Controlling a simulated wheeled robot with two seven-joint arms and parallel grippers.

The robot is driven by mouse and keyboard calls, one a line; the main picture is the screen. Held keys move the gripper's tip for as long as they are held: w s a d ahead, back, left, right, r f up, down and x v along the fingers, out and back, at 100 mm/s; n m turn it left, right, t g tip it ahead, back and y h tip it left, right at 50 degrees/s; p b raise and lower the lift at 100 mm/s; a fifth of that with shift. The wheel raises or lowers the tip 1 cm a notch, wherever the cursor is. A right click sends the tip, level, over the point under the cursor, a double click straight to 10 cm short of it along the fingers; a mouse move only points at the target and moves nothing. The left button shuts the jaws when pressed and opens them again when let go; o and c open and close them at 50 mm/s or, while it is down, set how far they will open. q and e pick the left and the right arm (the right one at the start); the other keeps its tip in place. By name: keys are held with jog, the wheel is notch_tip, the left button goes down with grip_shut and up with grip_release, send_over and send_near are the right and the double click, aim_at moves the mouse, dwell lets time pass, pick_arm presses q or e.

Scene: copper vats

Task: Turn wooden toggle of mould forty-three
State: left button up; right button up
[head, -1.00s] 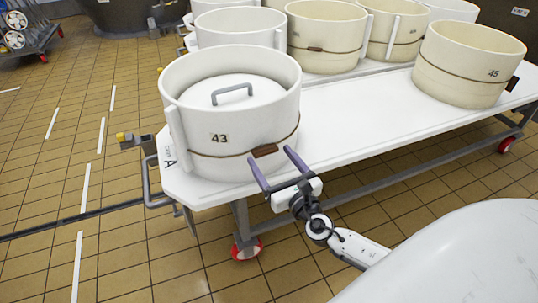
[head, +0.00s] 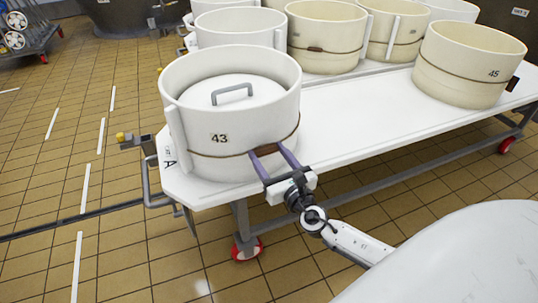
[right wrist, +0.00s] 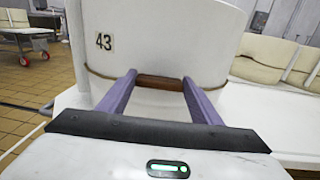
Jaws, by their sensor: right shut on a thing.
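Mould forty-three (head: 200,112) is a white round mould at the near left corner of the white table, with a lid and grey handle inside. A cord runs round its lower wall to a brown wooden toggle (right wrist: 160,83), which lies level against the wall in the right wrist view. My right gripper (head: 266,149) is at the toggle, with one purple finger at each end of it. It is shut on the toggle, which the fingers partly cover in the head view. My left gripper is not in view.
The tabletop between forty-three and forty-five is clear. A red-wheeled leg (head: 246,248) stands below the near corner. Tiled floor is open at the left.

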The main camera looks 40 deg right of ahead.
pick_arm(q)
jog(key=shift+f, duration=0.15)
pick_arm(e)
jog(key=m+b, duration=0.2)
jog(key=m, duration=0.1)
jog(key=shift+d+f+m+b, duration=0.1)
jog(key=shift+f+m+b, duration=0.05)
jog(key=shift+m+b, duration=0.25)
jog(key=m+b, duration=0.1)
jog(key=m, duration=0.1)
jog(key=shift+m, duration=0.4)
jog(key=m+b, duration=0.1)
jog(key=m, duration=0.3)
jog(key=shift+d+m+b, duration=0.1)
jog(key=shift+m+b, duration=0.2)
jog(key=shift+b, duration=0.1)
jog(key=m, duration=0.3)
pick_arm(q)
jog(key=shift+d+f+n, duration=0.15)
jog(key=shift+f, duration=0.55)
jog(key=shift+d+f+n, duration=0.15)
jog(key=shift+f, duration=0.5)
pick_arm(e)
jog(key=shift+d+m, duration=0.1)
jog(key=shift+m, duration=1.7)
jog(key=o, duration=1.1)
jog(key=shift+s, duration=0.1)
jog(key=shift+c, duration=0.2)
